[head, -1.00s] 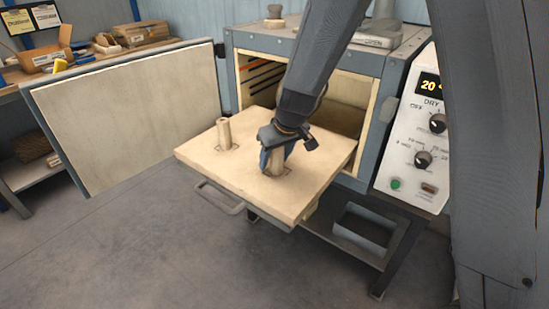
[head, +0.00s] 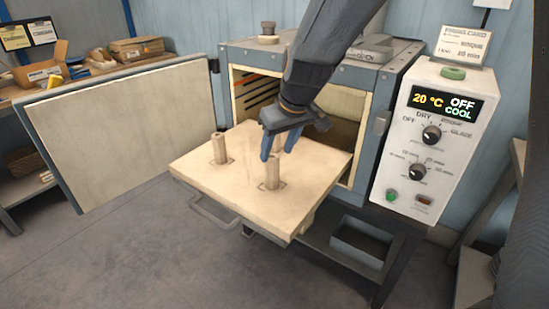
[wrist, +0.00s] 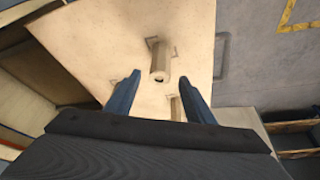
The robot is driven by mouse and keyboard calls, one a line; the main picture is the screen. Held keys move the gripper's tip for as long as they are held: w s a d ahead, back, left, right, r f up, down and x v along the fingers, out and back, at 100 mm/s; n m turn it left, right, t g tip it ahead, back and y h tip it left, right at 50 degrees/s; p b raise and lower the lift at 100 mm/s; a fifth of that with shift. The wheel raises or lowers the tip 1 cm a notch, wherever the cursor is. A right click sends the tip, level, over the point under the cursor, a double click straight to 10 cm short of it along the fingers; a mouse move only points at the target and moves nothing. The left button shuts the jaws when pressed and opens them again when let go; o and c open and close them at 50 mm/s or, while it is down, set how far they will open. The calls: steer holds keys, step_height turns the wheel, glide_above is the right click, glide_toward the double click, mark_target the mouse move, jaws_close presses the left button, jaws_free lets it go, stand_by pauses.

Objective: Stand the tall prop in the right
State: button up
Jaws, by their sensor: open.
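A pale tan cylindrical prop (head: 273,170) stands upright inside a marked square on the right part of the pulled-out shelf (head: 215,179). A second similar prop (head: 220,147) stands upright in the left marked square. My gripper (head: 279,147) is open and empty, with its blue fingers just above the right prop and pointing down. In the wrist view, the right prop (wrist: 160,62) shows its hollow top just past the open fingertips (wrist: 160,76). The other prop (wrist: 175,108) is close by the right finger there, partly hidden.
The open door (head: 125,125) stands to the left of the shelf. The dryer cabinet (head: 368,120) is open behind it. The control panel (head: 435,135) at right reads 20 °C, OFF, COOL. A handle (head: 214,215) sticks out at the shelf front. The floor in front is clear.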

steer(key=shift+s+d+r, duration=0.1)
steer(key=shift+s+r, duration=0.05)
steer(key=shift+r, duration=0.2)
steer(key=shift+s+d, duration=0.1)
steer(key=s+d+f+m+g+h, duration=0.1)
steer(key=s+d+f+m+g, duration=0.1)
steer(key=s+d, duration=0.5)
steer(key=s+d+f+m+g+h, duration=0.1)
steer(key=s+d+f+m, duration=0.3)
steer(key=s+d, duration=0.4)
steer(key=s+f, duration=0.1)
steer(key=s, duration=0.4)
steer(key=shift+d+g, duration=0.15)
steer(key=shift+g, duration=0.25)
steer(key=shift+w, duration=0.1)
